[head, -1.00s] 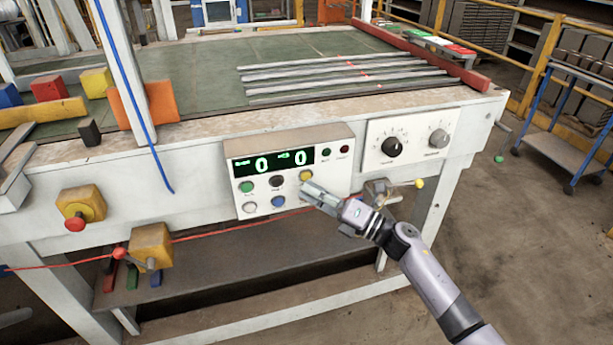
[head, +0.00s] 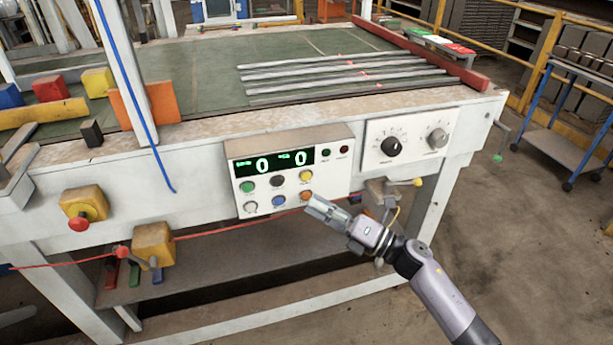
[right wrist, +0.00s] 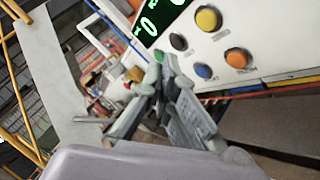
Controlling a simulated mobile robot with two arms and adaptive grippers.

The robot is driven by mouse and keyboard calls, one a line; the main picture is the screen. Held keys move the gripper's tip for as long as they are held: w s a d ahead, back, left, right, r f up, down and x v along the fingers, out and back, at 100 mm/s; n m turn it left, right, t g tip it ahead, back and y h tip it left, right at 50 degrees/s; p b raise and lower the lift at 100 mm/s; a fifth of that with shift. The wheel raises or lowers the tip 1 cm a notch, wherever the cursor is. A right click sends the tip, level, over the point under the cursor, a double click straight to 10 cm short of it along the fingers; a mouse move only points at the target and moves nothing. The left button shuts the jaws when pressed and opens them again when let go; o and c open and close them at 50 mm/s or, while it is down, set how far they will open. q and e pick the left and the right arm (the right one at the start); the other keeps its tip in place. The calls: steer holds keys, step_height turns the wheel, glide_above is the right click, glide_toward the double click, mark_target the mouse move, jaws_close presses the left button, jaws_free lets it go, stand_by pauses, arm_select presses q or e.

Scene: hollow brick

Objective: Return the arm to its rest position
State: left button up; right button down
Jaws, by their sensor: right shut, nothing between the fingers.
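My right gripper (head: 312,204) is shut and empty in the head view, just below and beside the orange button (head: 306,195) of the control panel. In the right wrist view my shut fingers (right wrist: 163,75) point towards the panel (right wrist: 216,50), which carries yellow, orange, blue and black buttons. The panel (head: 240,204) is a white box on the front of the bench, with a green display (head: 275,161) reading two zeros. The yellow button (head: 306,176) is uncovered in the head view. I cannot tell the gap between the fingertips and the panel. My left gripper is out of view.
The bench (head: 210,144) has a green top with several metal bars (head: 345,78). A white dial panel (head: 412,140) and a small yellow-knobbed lever (head: 418,182) are right of the buttons. A blue trolley (head: 560,140) stands at the right; floor between is clear.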

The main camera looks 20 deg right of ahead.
stand_by(0.5)
steer(key=d+f+m+t+h, duration=0.1)
steer(key=d+f+m+h, duration=0.25)
steer(key=f+m, duration=0.55)
steer(key=d+f+m+h, duration=0.3)
steer(key=f+m+h, duration=0.2)
steer(key=f, duration=0.8)
steer(key=s+d+f+m+g+h, duration=0.1)
steer(key=s+f+m+g+h, duration=0.1)
steer(key=s+f+m, duration=0.45)
steer(key=s+d+f+m+g+h, duration=0.1)
steer(key=s+d+f+h, duration=0.15)
steer(key=f, duration=0.75)
steer(key=s+a+f+m+g+h, duration=0.1)
steer(key=s+f+m+g, duration=0.2)
steer(key=s+f, duration=0.6)
steer(key=s+f+m+g+h, duration=0.1)
steer(key=s+f+m+g, duration=0.2)
steer(key=s+f, duration=0.65)
steer(key=s+a+f+m+g, duration=0.1)
steer(key=s+m+g, duration=0.1)
steer(key=s, duration=0.8)
steer(key=s+a+f+m+g, duration=0.1)
steer(key=s+f+g, duration=0.1)
steer(key=s, duration=0.9)
steer(key=shift+s+a+m+g, duration=0.15)
steer(key=shift+a+m+g, duration=0.2)
steer(key=shift+g, duration=0.35)
